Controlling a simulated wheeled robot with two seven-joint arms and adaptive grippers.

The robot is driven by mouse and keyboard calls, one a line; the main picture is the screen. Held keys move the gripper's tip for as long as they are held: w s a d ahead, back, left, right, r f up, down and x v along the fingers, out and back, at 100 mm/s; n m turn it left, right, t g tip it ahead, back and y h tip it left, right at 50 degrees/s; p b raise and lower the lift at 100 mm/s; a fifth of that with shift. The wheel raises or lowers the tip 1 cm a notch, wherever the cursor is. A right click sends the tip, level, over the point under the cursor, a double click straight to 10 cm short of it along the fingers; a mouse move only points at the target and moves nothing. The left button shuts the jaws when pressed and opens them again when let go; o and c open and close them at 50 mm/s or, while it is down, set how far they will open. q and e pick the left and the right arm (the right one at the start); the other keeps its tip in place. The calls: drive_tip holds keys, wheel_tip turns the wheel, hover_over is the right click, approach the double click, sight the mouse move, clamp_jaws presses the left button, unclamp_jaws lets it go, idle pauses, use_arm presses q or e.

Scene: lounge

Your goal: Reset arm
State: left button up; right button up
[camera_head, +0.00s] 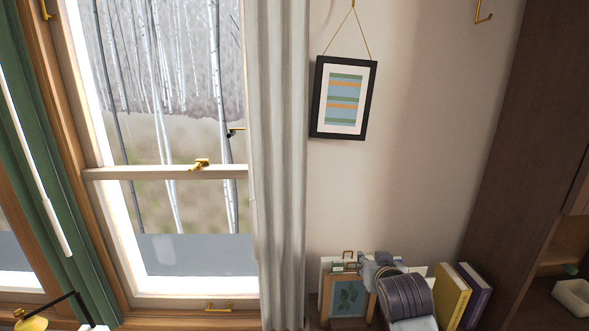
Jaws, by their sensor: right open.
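My right arm rises at the bottom, right of the middle, with its dark ringed wrist. My right gripper (364,266) is open and looks empty. It is in front of the wall, just above and beside a small wood-framed leaf picture (348,297). Whether it touches anything there I cannot tell. A black-framed striped picture (343,98) hangs by a cord on the wall well above the gripper, slightly tilted and apart from it. My left gripper is not in view.
A yellow book (451,296) and a purple book (475,297) stand right of my wrist. A dark wooden cabinet (508,130) is at the right. A grey curtain (277,160) and a window are at the left. An empty brass hook (483,17) is high up. The wall between is clear.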

drive_tip(key=s+d+f+n+g+y, duration=0.2)
drive_tip(key=s+f+g, duration=0.7)
drive_tip(key=s+f, duration=1.55)
drive_tip(key=s+f+n+g, duration=0.1)
drive_tip(key=s+f, duration=0.1)
drive_tip(key=f, duration=1.3)
drive_tip(key=s+f, duration=0.2)
drive_tip(key=f, duration=1.4)
drive_tip(key=s+d+f, duration=0.2)
drive_tip(key=s+f, duration=0.8)
drive_tip(key=s, duration=0.1)
drive_tip(key=s+d+f+g+h, duration=0.1)
drive_tip(key=s+d+f, duration=0.1)
drive_tip(key=s+f, duration=0.8)
drive_tip(key=shift+s+f, duration=0.2)
drive_tip(key=shift+s, duration=0.75)
drive_tip(key=shift+a, duration=0.1)
